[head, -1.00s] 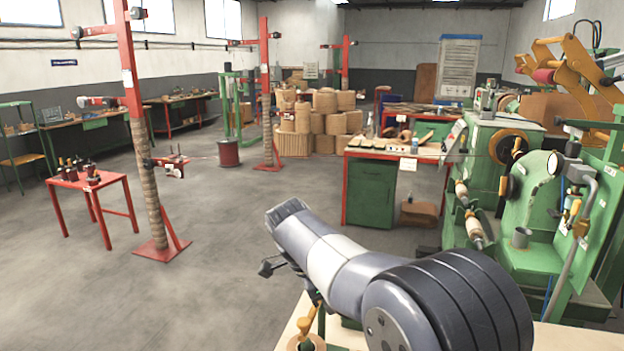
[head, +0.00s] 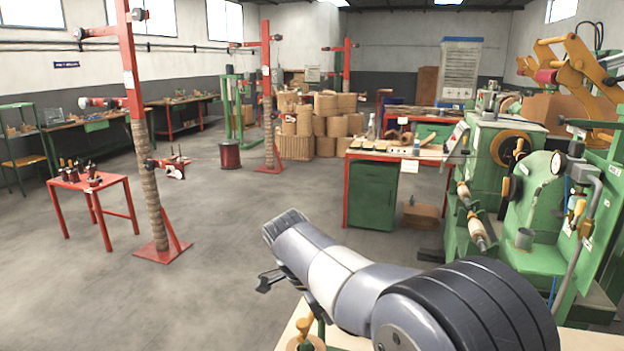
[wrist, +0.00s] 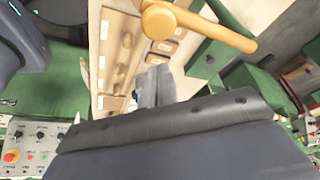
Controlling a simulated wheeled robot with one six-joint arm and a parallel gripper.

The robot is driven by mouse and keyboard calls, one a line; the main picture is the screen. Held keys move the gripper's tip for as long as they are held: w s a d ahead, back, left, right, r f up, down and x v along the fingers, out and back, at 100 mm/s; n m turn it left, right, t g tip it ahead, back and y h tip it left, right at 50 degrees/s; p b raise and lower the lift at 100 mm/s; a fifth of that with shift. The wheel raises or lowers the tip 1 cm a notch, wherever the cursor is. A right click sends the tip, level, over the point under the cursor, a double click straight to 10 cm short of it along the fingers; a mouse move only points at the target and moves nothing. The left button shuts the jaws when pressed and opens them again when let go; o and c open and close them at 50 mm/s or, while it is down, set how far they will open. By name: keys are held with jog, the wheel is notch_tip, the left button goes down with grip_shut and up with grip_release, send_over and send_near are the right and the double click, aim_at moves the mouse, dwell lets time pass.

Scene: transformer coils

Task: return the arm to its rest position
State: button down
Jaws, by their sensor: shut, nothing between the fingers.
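My arm (head: 335,270) reaches from the lower right toward the middle of the head view, with its grey end up and to the left. My gripper (wrist: 156,86) shows in the wrist view as two grey fingers close together beyond a dark bar. It is shut and holds nothing. In the head view the fingers are hidden or too unclear to make out; a small dark part shows beside the arm's end.
A wooden bench top (head: 296,329) with a yellow-handled tool (head: 304,326) lies below my arm. Green winding machines (head: 540,210) stand close on the right. A green cabinet bench (head: 371,193) stands ahead. Open floor (head: 215,270) lies to the left.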

notch_tip(320, 180, up, 10)
jog(key=a+m+p, duration=0.1)
jog(key=a, duration=0.2)
jog(key=s+a+f+x, duration=0.1)
jog(key=x, duration=0.9)
jog(key=shift+w+d+n+t+y+b, duration=1.05)
jog(key=shift+w+d+n, duration=0.7)
jog(key=shift+d+n, duration=3.1)
jog(key=w+d+n+y+p, duration=0.1)
jog(key=w+d+n+y, duration=0.2)
jog(key=w+n, duration=0.6)
jog(key=shift+w+d+r, duration=0.2)
jog(key=shift+d, duration=0.3)
